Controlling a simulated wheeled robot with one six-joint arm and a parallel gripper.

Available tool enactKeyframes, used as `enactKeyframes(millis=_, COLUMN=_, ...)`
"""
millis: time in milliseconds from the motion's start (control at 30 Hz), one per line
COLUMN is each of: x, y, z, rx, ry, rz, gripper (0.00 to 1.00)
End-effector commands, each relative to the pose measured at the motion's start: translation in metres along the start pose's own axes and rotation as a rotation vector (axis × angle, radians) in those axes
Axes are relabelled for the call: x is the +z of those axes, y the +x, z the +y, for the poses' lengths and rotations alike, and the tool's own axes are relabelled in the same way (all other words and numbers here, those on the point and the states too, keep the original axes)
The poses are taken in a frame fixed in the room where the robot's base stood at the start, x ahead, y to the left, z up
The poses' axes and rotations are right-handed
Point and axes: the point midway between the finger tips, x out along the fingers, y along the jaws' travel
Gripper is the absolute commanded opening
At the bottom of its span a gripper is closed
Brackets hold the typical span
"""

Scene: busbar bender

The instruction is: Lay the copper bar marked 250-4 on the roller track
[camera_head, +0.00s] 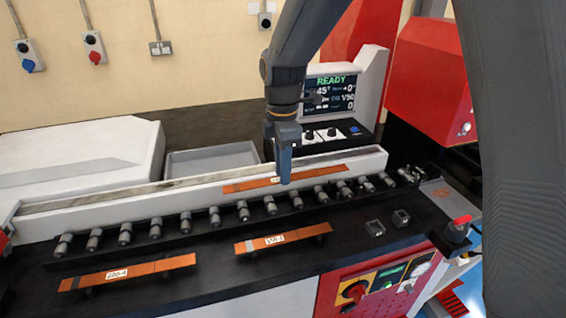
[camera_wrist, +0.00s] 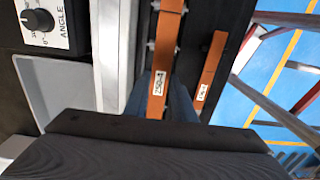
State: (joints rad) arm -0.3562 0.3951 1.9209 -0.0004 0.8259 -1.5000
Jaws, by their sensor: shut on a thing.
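The copper bar marked 250-4 (camera_head: 243,186) is gripped near its label in my gripper (camera_head: 284,180). In the wrist view the bar (camera_wrist: 165,50) runs away between the two blue-grey fingers (camera_wrist: 160,100), its white label facing up. The roller track (camera_head: 184,222) is a row of small grey rollers on a black bed. The bar is parallel to the track, and in the wrist view it overlaps the rollers. In the head view it appears against the front of the white fence, behind the row. I cannot tell whether it touches the rollers.
Two shorter copper bars, marked 200-4 (camera_head: 150,268) and apparently 150-4 (camera_head: 307,232), lie on the black bench in front of the track. The white fence (camera_head: 110,197) runs behind the rollers. A grey tray (camera_head: 210,160) and the control screen (camera_head: 330,92) stand behind it.

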Motion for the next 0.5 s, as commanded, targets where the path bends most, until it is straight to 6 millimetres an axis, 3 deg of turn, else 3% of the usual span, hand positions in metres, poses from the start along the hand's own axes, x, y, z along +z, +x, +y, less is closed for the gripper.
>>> enactKeyframes(millis=500, x=0.004, y=0.038, z=0.001, rx=0.000, ry=0.006, rz=0.000, gripper=0.00)
